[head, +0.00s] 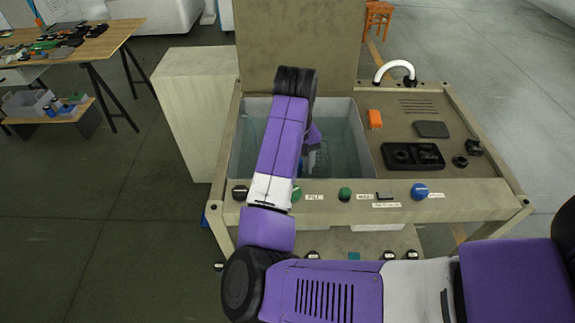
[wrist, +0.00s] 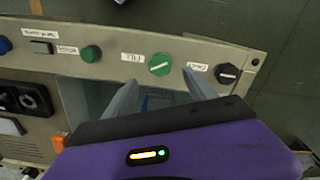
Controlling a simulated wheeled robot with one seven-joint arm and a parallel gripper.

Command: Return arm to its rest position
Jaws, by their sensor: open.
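My purple and white arm reaches from the lower right over the front panel of the machine (head: 450,195). Its far end hangs over the water-filled tank (head: 345,130). In the wrist view my gripper (wrist: 168,85) is open and empty, its two grey fingers spread apart. The fingertips appear over the panel edge near the green knob labelled FILL (wrist: 159,65) and the black knob (wrist: 228,73). In the head view my gripper is mostly hidden behind the arm, so its exact height above the tank cannot be told.
An upright panel (head: 295,40) stands behind the tank. The right deck holds an orange block (head: 374,119), a black tray (head: 413,156) and a white curved pipe (head: 394,68). A pale cabinet (head: 190,110) stands left. A workbench (head: 75,45) is farther left, with open floor before it.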

